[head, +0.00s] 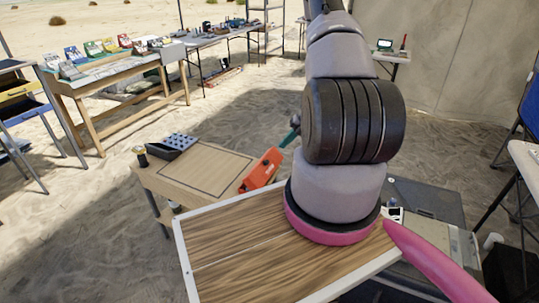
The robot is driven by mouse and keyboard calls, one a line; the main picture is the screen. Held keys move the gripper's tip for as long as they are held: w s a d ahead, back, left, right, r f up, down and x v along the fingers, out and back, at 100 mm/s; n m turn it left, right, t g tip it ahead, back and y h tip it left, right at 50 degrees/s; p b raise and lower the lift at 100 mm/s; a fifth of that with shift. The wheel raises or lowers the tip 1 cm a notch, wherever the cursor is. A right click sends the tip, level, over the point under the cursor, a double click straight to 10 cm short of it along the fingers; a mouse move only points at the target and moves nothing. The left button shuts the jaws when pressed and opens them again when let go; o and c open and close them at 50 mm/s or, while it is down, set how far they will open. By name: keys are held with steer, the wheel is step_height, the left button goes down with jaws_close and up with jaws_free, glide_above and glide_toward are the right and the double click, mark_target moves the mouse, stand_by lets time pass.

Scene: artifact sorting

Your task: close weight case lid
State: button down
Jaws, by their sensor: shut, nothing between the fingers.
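A small dark case (172,147) with rows of pale round spots lies at the far left corner of the low wooden table (178,181). It may be the weight case. Its lid cannot be made out clearly at this size. An orange piece (262,170) with dark marks shows at the table's right side, tilted, with a dark green part (291,133) beyond it; I cannot tell what these are. My own arm rises through the middle and leaves at the top edge. I cannot make out my gripper's fingers.
A small dark jar (141,156) stands left of the case. A wood-grain panel with a pale rim (183,262) fills the near foreground. Long tables with books (106,66) and small items stand at the back left. Sandy floor is open between them and the low table.

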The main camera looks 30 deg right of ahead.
mark_target(264, 157)
steer(key=w+a+f+m+t, duration=0.1)
steer(key=w+f, duration=0.1)
steer(key=f, duration=0.1)
steer(key=w+a+f+m, duration=0.1)
steer(key=w+f+m, duration=0.1)
steer(key=f, duration=0.1)
steer(key=w+a+f+m+t, duration=0.1)
steer(key=w+f+m, duration=0.1)
steer(key=f, duration=0.1)
steer(key=shift+w+a+t, duration=0.1)
steer(key=shift+w+t, duration=0.15)
steer(key=shift+t, duration=0.05)
steer(key=shift+a, duration=0.1)
stand_by(0.4)
steer(key=shift+w+a+g+h, duration=0.8)
steer(key=shift+w+g, duration=0.1)
steer(key=shift+w, duration=0.1)
steer(key=shift+w+a+f+g+h, duration=0.25)
steer(key=shift+w+g+h, duration=0.1)
steer(key=shift+w+g, duration=0.1)
steer(key=shift+w+a+f+g+h, duration=0.15)
steer(key=shift+w+a+g+h, duration=0.1)
steer(key=shift+w+g+h, duration=0.15)
steer(key=shift+w+a+f, duration=1)
steer(key=shift+w+f, duration=0.1)
steer(key=shift+w, duration=0.05)
